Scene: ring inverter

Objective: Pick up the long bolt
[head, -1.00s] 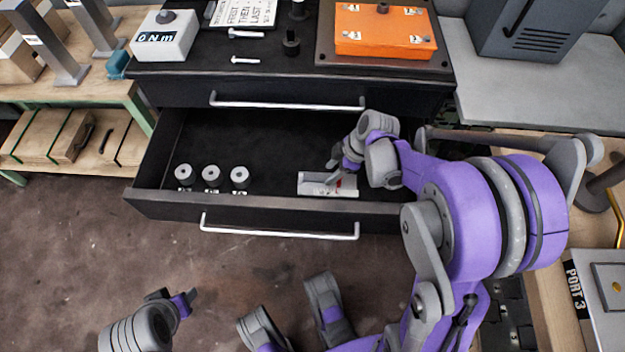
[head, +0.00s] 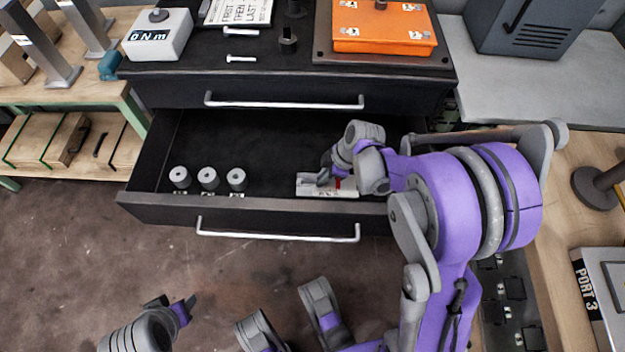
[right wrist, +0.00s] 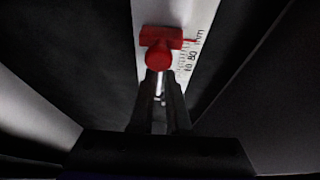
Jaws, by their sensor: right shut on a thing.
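My right gripper (head: 326,176) is down in the open drawer, at a white gauge block (head: 312,190) with a red part. In the right wrist view its fingers (right wrist: 159,92) are shut on a thin metal piece (right wrist: 159,88), mostly hidden between them. I cannot tell for sure that this is the long bolt. A red slider (right wrist: 160,45) on a white scale marked in mm lies just beyond the fingertips. Two silver bolts lie on the cabinet top, a farther one (head: 240,31) and a nearer one (head: 241,59). My left gripper (head: 184,306) is low at the left, clear of the cabinet; its opening is unclear.
The black drawer (head: 270,210) stands open, with three grey cylinders (head: 208,178) at its left. Its middle floor is clear. On the cabinet top are an orange box (head: 383,30), a white torque display (head: 158,36) and a dark upright post (head: 288,40).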

